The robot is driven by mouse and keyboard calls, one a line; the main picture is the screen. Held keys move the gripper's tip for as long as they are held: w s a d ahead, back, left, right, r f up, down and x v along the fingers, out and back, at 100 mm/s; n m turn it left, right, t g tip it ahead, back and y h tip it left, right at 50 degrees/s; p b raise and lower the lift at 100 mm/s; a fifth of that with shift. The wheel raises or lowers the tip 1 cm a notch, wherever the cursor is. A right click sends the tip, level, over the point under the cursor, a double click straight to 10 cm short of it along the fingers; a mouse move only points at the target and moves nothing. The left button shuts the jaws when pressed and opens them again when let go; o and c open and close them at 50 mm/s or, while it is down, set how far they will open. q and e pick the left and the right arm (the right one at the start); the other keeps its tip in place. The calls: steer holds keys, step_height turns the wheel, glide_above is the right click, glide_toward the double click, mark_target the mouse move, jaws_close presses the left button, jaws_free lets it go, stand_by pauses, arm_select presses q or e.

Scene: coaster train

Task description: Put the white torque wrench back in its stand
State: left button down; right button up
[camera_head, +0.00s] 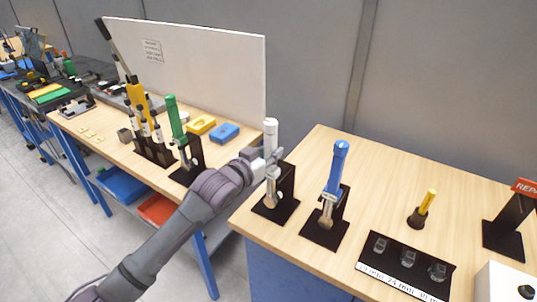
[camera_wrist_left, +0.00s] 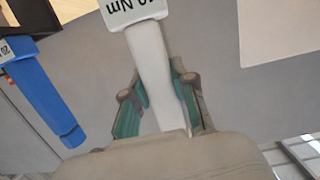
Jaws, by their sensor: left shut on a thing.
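The white torque wrench (camera_head: 270,135) is upright at the left edge of the right-hand table in the head view. My left gripper (camera_head: 269,165) is shut around its handle. In the left wrist view the white handle (camera_wrist_left: 150,60) passes between the two green-padded fingers (camera_wrist_left: 160,100), with a label reading Nm on its wider end. A black stand (camera_head: 286,182) is right behind the wrench, and the wrench's lower end is in front of it. I cannot tell whether the wrench rests in the stand or hangs just in front of it. My right gripper is not in view.
A blue torque wrench (camera_head: 338,165) stands in a black stand close on the right; it also shows in the left wrist view (camera_wrist_left: 45,95). A green one (camera_head: 176,120) stands on the left table (camera_head: 115,152). A yellow-handled tool (camera_head: 427,200) and a socket tray (camera_head: 398,283) are farther right.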

arm_select(q)
steer(key=shift+w+d+r+b, duration=0.15)
steer(key=shift+w+d+b, duration=0.1)
steer(key=shift+w+d, duration=0.25)
steer(key=shift+w+d+r+b, duration=0.2)
steer(key=shift+w+d, duration=0.1)
steer(key=shift+w, duration=0.3)
steer(key=shift+p, duration=0.3)
stand_by(0.4)
steer(key=shift+f+b, duration=0.45)
steer(key=shift+f, duration=0.45)
stand_by(1.0)
